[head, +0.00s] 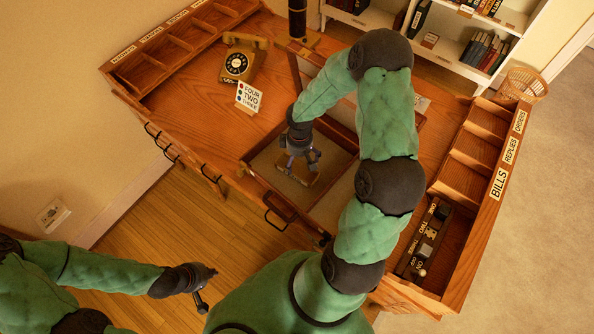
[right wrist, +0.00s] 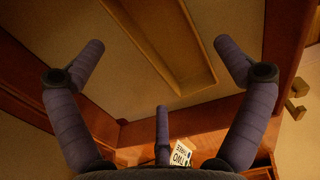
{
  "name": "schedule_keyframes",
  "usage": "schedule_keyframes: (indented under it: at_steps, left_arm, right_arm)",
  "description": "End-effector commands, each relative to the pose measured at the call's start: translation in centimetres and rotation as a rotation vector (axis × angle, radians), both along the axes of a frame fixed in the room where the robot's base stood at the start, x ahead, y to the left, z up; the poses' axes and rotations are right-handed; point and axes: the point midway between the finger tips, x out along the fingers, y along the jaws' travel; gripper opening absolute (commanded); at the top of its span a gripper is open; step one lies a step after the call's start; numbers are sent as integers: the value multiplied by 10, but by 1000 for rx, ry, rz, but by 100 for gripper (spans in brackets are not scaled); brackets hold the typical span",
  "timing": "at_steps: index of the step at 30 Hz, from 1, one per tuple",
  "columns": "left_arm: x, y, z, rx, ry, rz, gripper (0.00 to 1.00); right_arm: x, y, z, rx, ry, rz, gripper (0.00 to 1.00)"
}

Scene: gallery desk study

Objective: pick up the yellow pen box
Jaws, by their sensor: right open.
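The yellow pen box (head: 297,176) lies in the open desk drawer (head: 262,165), partly hidden by my right gripper (head: 301,160). In the right wrist view the pen box (right wrist: 168,45) is a long, shallow, yellow-brown tray running from the top edge toward the middle. My right gripper (right wrist: 160,62) is open over the drawer, its fingers spread with the box showing between them. I see no finger closed on the box. My left gripper (head: 202,288) hangs over the floor at the lower left, away from the desk; its finger opening is unclear.
A lettered card (head: 249,96) and a rotary telephone (head: 241,62) stand on the desk at left. Compartment racks line both sides; the right one holds a dark lettered block strip (head: 424,240). A wicker basket (head: 522,84) stands behind at right.

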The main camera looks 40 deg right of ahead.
Motion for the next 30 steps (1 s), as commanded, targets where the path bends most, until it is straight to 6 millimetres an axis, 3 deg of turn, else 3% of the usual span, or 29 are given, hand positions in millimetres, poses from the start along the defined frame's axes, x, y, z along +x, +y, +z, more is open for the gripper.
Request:
schedule_keyframes:
  at_steps: [10,20,21,27,30]
  left_arm:
    - [0,0,-14,0,0,0,0]
    - [0,0,-15,0,0,0,0]
    - [0,0,-15,0,0,0,0]
    - [0,0,-15,0,0,0,0]
    - [0,0,-15,0,0,0,0]
  right_arm:
    - [0,1,-44,0,1,0,100]
    - [0,1,-51,0,0,0,100]
    - [0,1,-51,0,0,0,97]
    - [0,1,-51,0,0,0,41]
    - [1,1,-51,0,0,0,40]
